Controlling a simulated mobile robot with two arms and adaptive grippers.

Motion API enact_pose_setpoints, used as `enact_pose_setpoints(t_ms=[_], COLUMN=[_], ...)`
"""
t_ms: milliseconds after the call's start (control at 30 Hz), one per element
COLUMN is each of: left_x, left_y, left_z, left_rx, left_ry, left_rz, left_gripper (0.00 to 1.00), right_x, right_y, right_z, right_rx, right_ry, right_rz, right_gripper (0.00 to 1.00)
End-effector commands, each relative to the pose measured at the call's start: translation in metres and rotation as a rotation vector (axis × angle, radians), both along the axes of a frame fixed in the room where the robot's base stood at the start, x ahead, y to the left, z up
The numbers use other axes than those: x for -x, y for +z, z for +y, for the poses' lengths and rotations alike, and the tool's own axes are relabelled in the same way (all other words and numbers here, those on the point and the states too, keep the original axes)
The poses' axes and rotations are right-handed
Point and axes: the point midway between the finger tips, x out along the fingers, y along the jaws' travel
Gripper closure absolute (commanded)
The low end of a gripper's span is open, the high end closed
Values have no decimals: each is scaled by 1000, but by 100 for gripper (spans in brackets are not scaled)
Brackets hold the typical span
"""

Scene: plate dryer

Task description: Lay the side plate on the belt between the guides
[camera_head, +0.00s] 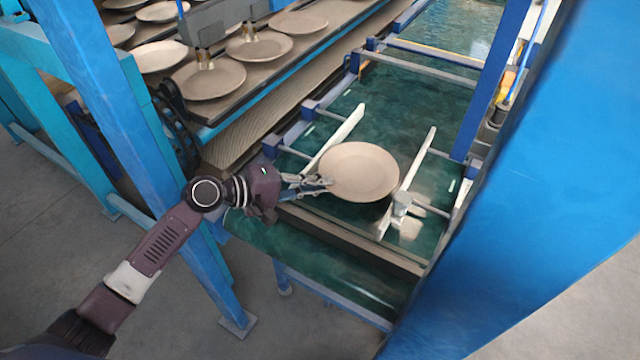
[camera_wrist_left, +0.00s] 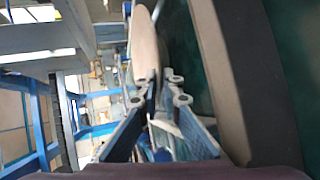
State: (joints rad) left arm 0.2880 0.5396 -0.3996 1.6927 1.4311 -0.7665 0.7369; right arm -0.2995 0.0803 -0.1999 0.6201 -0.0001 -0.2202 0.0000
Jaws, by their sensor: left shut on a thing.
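The side plate (camera_head: 358,171) is round and beige. In the head view it is over the green belt (camera_head: 400,110), between the two white guides (camera_head: 336,138). My left gripper (camera_head: 326,182) is shut on the plate's near left rim. In the left wrist view the plate (camera_wrist_left: 144,45) shows nearly edge-on between the fingers of the left gripper (camera_wrist_left: 158,85). The plate looks roughly level. I cannot tell whether its underside touches the belt. The right guide (camera_head: 408,180) stands close to the plate's right rim. My right gripper is not in view.
Several similar plates (camera_head: 208,79) lie on a rack conveyor at the upper left. A blue post (camera_head: 110,100) stands left of the belt, and a broad blue panel (camera_head: 540,180) closes off the right. A dark bar (camera_head: 350,240) crosses the belt's near end.

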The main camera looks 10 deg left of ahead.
Motion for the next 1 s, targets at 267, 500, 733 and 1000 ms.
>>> enact_pose_setpoints(t_ms=[267,500,733,1000], left_x=[5,6,7,38], left_y=[-15,-17,-1,19], left_z=[-1,-1,2,51], left_rx=[-7,-8,-10,-11], left_ry=[-4,-7,-5,-4], left_rz=[25,29,27,21], left_gripper=[83,77,77,77], right_x=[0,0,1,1], right_y=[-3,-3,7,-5], right_z=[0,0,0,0], right_rx=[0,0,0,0], right_ry=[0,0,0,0], right_rz=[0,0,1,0], right_gripper=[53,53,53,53])
